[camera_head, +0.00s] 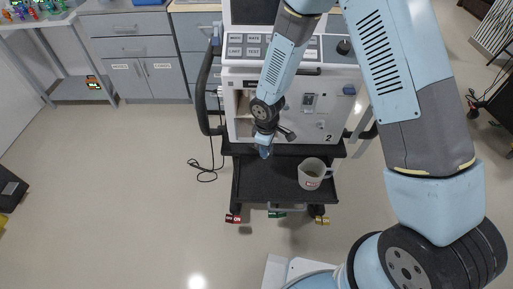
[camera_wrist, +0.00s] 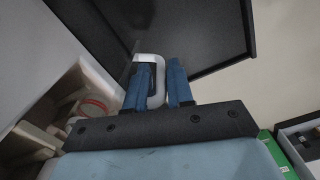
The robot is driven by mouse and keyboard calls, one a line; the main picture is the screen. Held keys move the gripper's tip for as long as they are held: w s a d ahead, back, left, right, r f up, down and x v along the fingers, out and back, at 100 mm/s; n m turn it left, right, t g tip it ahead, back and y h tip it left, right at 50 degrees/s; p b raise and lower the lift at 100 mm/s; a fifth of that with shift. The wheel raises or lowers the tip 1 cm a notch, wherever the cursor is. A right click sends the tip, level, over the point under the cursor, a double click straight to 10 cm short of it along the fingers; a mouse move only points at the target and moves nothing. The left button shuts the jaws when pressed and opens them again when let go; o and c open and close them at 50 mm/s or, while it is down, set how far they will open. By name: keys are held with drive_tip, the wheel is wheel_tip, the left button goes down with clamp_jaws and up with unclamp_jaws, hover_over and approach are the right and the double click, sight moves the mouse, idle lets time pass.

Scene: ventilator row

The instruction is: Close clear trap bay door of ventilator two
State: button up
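Ventilator two (camera_head: 310,135), marked "2", stands in the middle of the head view. Its trap bay (camera_head: 243,104) is uncovered at the front left and also shows in the wrist view (camera_wrist: 60,95), with a red-rimmed round item (camera_wrist: 95,107) inside. A white loop handle (camera_wrist: 158,62) appears in the wrist view, beside a faint see-through edge that looks like the clear door. My gripper (camera_head: 264,152) is low in front of the bay. Its blue fingers (camera_wrist: 161,88) are apart, with one side of the loop between them. A narrow gap shows; firm contact is not visible.
A dark lower shelf (camera_head: 265,180) juts out below, carrying a pale jug (camera_head: 312,172). A black side rail (camera_head: 203,95) and a hanging cable (camera_head: 208,175) are left of the bay. Grey cabinets (camera_head: 130,70) stand at the back left.

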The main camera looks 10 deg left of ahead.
wheel_tip(320, 180, up, 14)
drive_tip(key=shift+f, duration=0.2)
idle(0.4)
drive_tip(key=shift+c, duration=0.7)
drive_tip(key=shift+s+f+n, duration=0.2)
drive_tip(key=shift+s+n, duration=0.1)
drive_tip(key=shift+n, duration=0.1)
drive_tip(key=shift+c, duration=0.7)
drive_tip(key=s+f+n+h, duration=0.1)
drive_tip(key=s+n, duration=0.1)
drive_tip(key=n, duration=0.2)
drive_tip(key=s+a+f+n+t+h, duration=0.1)
drive_tip(key=s+f+n, duration=0.1)
drive_tip(key=n, duration=0.3)
drive_tip(key=s+a+f+n+h, duration=0.1)
drive_tip(key=s+n+h, duration=0.1)
drive_tip(key=s+n, duration=0.1)
drive_tip(key=shift+s+a+f+n+t, duration=0.15)
drive_tip(key=shift+n+t, duration=0.25)
drive_tip(key=shift+n, duration=0.5)
clamp_jaws()
drive_tip(key=s+a+f+n+t, duration=0.2)
drive_tip(key=s+a+n+t, duration=0.35)
drive_tip(key=n, duration=1.15)
drive_tip(key=w+d+f, duration=0.5)
drive_tip(key=w+f, duration=0.2)
drive_tip(key=w, duration=0.3)
drive_tip(key=shift+w+d+t+h, duration=0.25)
drive_tip(key=shift+d+t+h, duration=0.1)
drive_tip(key=shift+t, duration=0.1)
